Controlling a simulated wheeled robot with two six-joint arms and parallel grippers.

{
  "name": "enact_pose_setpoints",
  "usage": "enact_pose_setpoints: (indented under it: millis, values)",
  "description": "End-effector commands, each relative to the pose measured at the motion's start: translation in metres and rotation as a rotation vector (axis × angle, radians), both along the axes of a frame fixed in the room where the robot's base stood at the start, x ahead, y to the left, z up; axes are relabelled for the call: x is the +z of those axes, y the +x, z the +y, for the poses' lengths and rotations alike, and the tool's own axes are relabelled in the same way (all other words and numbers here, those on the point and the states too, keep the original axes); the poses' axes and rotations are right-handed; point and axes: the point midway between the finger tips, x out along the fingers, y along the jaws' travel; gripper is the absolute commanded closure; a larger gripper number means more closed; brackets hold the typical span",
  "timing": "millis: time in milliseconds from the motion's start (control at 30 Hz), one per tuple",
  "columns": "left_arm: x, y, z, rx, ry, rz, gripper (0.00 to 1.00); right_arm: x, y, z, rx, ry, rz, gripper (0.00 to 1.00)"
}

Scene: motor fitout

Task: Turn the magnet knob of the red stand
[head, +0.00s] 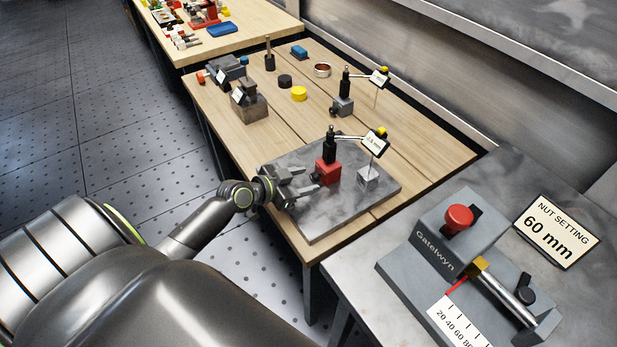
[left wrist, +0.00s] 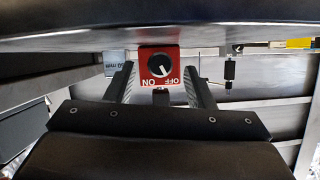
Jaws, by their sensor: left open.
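The red stand (head: 328,171) stands on a grey stone plate (head: 335,222), with a black post and a dial on an arm above it. My left gripper (head: 309,181) is open at the stand's left side, its fingers pointing at the knob face. In the left wrist view the red face (left wrist: 145,71) shows upside down between the two open fingers (left wrist: 160,82). Its black magnet knob (left wrist: 159,65) has a white pointer slanting toward the OFF label. The fingers look apart from the knob; contact cannot be made out. My right gripper is not in view.
A small grey block (head: 368,178) sits on the plate under the dial. A similar grey stand (head: 343,105) stands farther back. A nut fixture (head: 470,245) stands at the right. Bare wood lies behind the plate.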

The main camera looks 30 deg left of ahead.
Motion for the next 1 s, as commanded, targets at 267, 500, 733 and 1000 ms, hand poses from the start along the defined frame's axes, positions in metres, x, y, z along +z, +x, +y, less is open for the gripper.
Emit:
enact_pose_setpoints:
  millis: [267,500,733,1000]
  values:
    - [-0.007,0.017,-0.006,-0.001,0.0,0.0,0.51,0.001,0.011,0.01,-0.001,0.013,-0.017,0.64]
    - [-0.008,0.017,-0.006,-0.001,0.0,0.001,0.51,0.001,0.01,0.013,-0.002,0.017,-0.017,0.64]
    - [-0.008,0.017,-0.006,0.0,0.0,0.001,0.78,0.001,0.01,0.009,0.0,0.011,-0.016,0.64]
    - [-0.01,0.017,-0.006,-0.001,-0.016,0.007,0.96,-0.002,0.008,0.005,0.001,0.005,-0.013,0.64]
